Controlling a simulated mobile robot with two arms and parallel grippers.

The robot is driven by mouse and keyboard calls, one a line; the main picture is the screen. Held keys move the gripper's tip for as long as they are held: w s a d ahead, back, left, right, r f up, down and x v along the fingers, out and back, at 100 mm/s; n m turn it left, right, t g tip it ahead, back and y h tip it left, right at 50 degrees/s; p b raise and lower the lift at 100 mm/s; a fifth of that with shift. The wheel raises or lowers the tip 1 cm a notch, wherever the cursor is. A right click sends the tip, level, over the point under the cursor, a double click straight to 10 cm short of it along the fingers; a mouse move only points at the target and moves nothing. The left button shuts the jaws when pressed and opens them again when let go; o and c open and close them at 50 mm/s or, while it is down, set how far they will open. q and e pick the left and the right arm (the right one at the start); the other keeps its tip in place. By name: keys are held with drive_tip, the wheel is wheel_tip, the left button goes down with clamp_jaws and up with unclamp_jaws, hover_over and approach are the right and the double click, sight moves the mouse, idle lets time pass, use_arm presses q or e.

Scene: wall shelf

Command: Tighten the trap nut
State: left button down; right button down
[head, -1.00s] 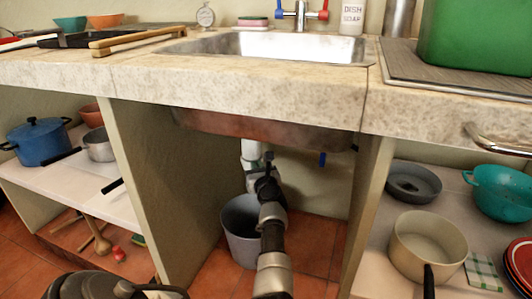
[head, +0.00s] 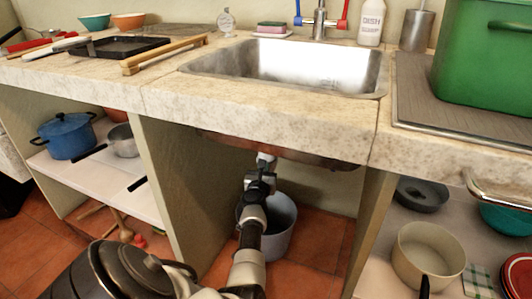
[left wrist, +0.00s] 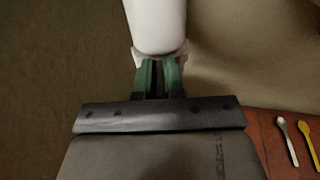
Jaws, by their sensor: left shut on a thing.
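A white drain pipe (head: 265,158) hangs under the sink; it fills the top of the left wrist view (left wrist: 156,22). The trap nut (left wrist: 158,53) is a pale ring at the pipe's lower end. My left gripper (left wrist: 158,70), with green finger pads, is shut on the trap nut from below in that picture. In the head view my left gripper (head: 261,172) is under the sink, its arm rising from the bottom middle and hiding most of the nut. My right gripper is not in view.
A grey bucket (head: 282,228) stands on the tiled floor behind my left arm. Cabinet walls (head: 180,190) close in the space on both sides, and the sink (head: 300,72) and stone counter (head: 270,118) are above. A silver spoon (left wrist: 285,138) and a yellow spoon (left wrist: 308,143) show at lower right.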

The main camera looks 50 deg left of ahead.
use_arm(q)
drive_tip(key=shift+s+a+m+t+h+p, duration=0.25)
drive_tip(key=shift+a+m+t+h+p, duration=0.1)
drive_tip(key=shift+m+t+h, duration=0.45)
drive_tip(key=shift+s+a+m+t+h+p, duration=0.2)
drive_tip(key=shift+a+m+t+h+p, duration=0.15)
drive_tip(key=shift+m+h, duration=0.45)
drive_tip(key=shift+h, duration=0.4)
drive_tip(key=c, duration=1.2)
unclamp_jaws()
drive_tip(key=shift+c, duration=0.2)
